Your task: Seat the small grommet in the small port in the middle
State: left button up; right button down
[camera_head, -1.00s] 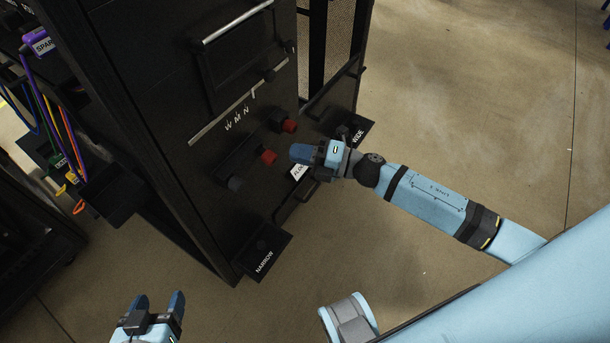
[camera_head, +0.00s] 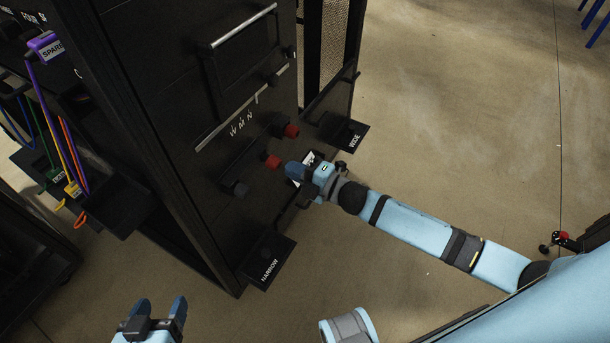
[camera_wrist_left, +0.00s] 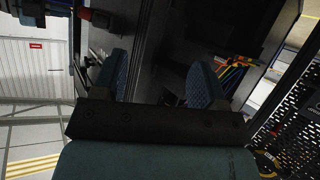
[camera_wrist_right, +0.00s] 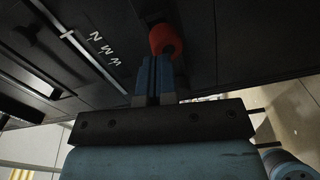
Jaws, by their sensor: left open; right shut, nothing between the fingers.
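On the black rack front below the white letters W M N (camera_head: 240,124), a red-tipped grommet (camera_head: 291,130) sticks out at the upper right. A second red-tipped grommet (camera_head: 272,161) sticks out at the middle, and a dark plug-like piece (camera_head: 240,188) at the lower left. I cannot tell their sizes or how deep they sit. My right gripper (camera_head: 290,169) is shut and empty, close beside the middle red piece. In the right wrist view a red round end (camera_wrist_right: 165,40) lies just past the closed fingertips (camera_wrist_right: 154,60). My left gripper (camera_head: 157,304) is open and empty, low and away from the rack.
A tray marked NARROW (camera_head: 266,257) and one marked WIDE (camera_head: 343,131) jut from the rack's lower front. A white label (camera_head: 310,160) lies partly behind my right gripper. A rack handle (camera_head: 244,28) is above. Coloured cables (camera_head: 60,130) hang at left.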

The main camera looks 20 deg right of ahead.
aim_at(280, 164)
jog(key=shift+w+a, duration=0.35)
jog(key=shift+w, duration=0.1)
pick_arm(q)
jog(key=shift+w+d+r, duration=0.15)
jog(key=shift+w+r, duration=0.1)
jog(key=shift+r, duration=0.15)
pick_arm(e)
jog(key=shift+w+a, duration=0.1)
pick_arm(q)
jog(key=shift+d, duration=0.1)
pick_arm(e)
jog(key=shift+x, duration=0.9)
jog(key=shift+s+f, duration=0.1)
jog(key=shift+s, duration=0.2)
jog(key=shift+p+v, duration=0.3)
jog(key=shift+v, duration=0.95)
jog(key=shift+w, duration=0.15)
pick_arm(q)
jog(key=shift+s+a+f+p, duration=0.3)
jog(key=shift+a+f+p, duration=0.15)
jog(key=shift+p, duration=0.4)
pick_arm(e)
jog(key=v, duration=1.3)
jog(key=shift+s+d, duration=0.3)
pick_arm(q)
jog(key=shift+a, duration=0.1)
